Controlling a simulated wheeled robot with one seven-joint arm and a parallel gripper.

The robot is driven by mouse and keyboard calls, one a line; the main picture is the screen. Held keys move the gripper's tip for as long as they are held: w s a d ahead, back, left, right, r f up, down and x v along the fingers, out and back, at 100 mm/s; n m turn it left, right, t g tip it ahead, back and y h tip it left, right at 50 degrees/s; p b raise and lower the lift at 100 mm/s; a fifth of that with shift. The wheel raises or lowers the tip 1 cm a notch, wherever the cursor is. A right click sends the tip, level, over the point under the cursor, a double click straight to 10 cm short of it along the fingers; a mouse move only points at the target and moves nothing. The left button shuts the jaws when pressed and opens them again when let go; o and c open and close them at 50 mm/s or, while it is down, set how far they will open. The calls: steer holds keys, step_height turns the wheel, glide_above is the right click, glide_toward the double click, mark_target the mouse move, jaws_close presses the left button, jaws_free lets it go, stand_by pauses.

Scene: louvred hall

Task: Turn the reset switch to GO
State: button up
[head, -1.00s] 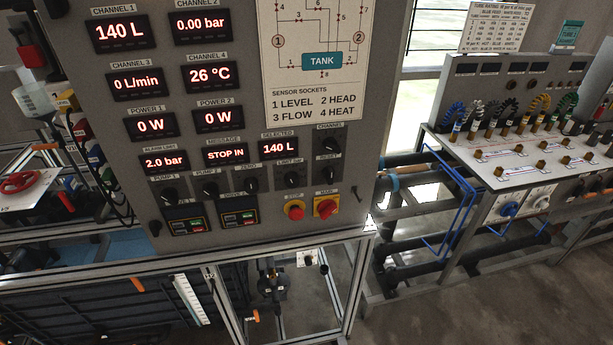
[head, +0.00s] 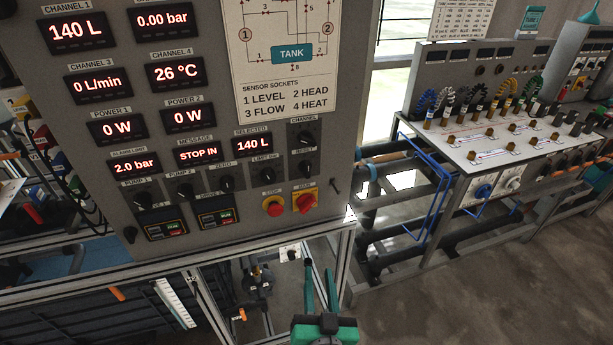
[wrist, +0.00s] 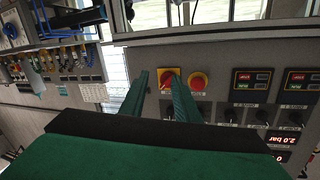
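The reset switch (head: 305,170) is a small black knob under a RESET label on the right side of the grey control panel (head: 350,60), below the channel knob (head: 305,138). Its pointer setting is too small to read. My gripper (head: 319,266) is green with two fingers pointing up, below the panel's lower edge in the head view. The fingers are apart with nothing held. In the wrist view my gripper (wrist: 160,75) shows the panel upside down, with the red main switch (wrist: 168,80) between its fingers. I cannot clearly make out the reset switch there.
The red stop button (head: 272,206) and main switch on a yellow plate sit just below the reset switch. A bench with coloured cables (head: 480,150) stands to the right. Open floor (head: 470,280) lies at lower right.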

steer(key=w+r+n+y, duration=0.2)
steer(key=w+r, duration=0.3)
steer(key=r, duration=0.4)
steer(key=n+y, duration=0.3)
steer(key=n, duration=0.1)
glide_toward(308, 173)
steer(key=shift+x, duration=4.4)
jaws_close()
